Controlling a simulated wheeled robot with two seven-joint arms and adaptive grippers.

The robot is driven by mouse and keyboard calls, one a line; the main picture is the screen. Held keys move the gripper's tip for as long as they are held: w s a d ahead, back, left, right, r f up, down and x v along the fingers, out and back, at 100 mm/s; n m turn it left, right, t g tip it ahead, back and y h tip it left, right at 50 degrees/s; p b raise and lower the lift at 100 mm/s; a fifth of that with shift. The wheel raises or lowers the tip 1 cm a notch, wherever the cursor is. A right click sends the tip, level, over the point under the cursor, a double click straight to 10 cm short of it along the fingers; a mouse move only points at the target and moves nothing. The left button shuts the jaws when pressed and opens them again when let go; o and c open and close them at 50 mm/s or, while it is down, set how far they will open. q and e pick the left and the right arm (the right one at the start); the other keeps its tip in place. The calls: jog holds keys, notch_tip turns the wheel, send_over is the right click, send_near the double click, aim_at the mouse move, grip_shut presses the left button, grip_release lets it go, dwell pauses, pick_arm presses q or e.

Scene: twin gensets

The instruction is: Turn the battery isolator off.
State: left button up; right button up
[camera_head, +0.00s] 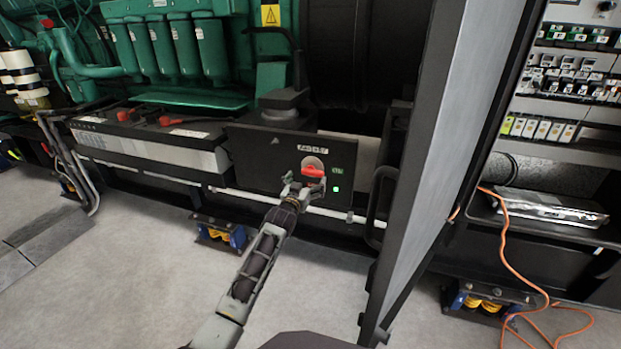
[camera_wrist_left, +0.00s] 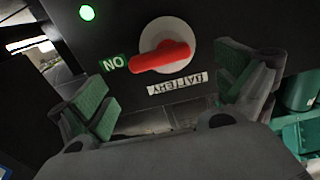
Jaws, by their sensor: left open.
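The battery isolator's red handle (camera_head: 313,171) sits on a pale round plate on a black box (camera_head: 262,160). In the left wrist view the red handle (camera_wrist_left: 160,57) points toward the green ON label (camera_wrist_left: 114,63). A BATTERY label (camera_wrist_left: 177,83) is on the panel, upside down in that view. A green lamp (camera_head: 336,189) is lit. My left gripper (camera_head: 303,186) is in front of the handle; in the left wrist view its fingers (camera_wrist_left: 168,90) are spread wide on either side of the handle, with nothing between the pads. I cannot tell whether they touch it. My right gripper is out of view.
An open grey cabinet door (camera_head: 445,150) stands close on the right. Batteries (camera_head: 150,140) with red terminal covers lie left of the box, under the green engine (camera_head: 170,50). An orange cable (camera_head: 505,245) trails to the floor at right. Floor in front is mostly clear.

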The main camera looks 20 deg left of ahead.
aim_at(311, 174)
pick_arm(q)
jog(key=shift+w+d+b, duration=0.1)
jog(key=shift+w+b, duration=0.6)
jog(key=shift+w, duration=1.4)
jog(key=c, duration=1)
